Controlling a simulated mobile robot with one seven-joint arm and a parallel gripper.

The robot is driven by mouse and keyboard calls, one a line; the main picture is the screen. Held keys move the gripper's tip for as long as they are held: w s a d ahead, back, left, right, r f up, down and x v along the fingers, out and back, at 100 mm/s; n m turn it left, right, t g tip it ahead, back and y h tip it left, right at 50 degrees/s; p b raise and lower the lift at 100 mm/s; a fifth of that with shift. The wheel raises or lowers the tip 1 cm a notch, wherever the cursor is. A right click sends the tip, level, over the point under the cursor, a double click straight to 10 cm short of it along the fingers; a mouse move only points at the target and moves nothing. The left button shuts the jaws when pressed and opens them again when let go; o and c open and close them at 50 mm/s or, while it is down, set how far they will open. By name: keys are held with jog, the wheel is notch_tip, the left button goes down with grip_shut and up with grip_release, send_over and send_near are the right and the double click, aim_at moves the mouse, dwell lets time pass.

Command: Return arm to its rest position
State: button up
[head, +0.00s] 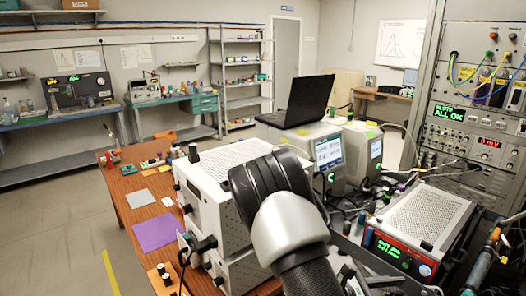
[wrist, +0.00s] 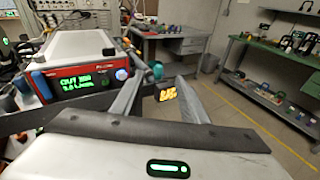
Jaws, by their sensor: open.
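My arm (head: 285,215) fills the lower middle of the head view, bent in front of the white boxed instruments. Its end is hidden or out of the picture there. In the wrist view my gripper (wrist: 160,80) shows two grey fingers standing apart, with nothing held between them. An orange lit display shows beyond the fingers. A red-fronted device (wrist: 80,72) with a green readout is left of the fingers, and it also shows in the head view (head: 420,222) to the right of my arm.
White stacked instruments (head: 212,185) stand on a brown table (head: 122,190), close beside my arm. A black laptop (head: 305,100) sits on grey units behind. An equipment rack (head: 470,125) with cables rises at right. Open floor (head: 60,220) lies left; wall benches are farther back.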

jog(key=s+a+r+m+g+y+p, duration=0.1)
jog(key=s+a+r+m+g+y, duration=0.25)
jog(key=s+r+m, duration=0.4)
jog(key=s+a+r+m+t+y+p, duration=0.2)
jog(key=a+r+m+y, duration=0.3)
jog(key=a+r, duration=0.3)
jog(key=s+a+r+m+t+y+p, duration=0.1)
jog(key=s+a+r+m+t+y, duration=0.3)
jog(key=a+r, duration=0.5)
notch_tip(320, 180, up, 2)
jog(key=m+y, duration=0.2)
jog(key=y, duration=0.1)
jog(key=shift+s+r+p, duration=0.25)
jog(key=shift+p, duration=0.1)
jog(key=shift+m+t+y, duration=0.25)
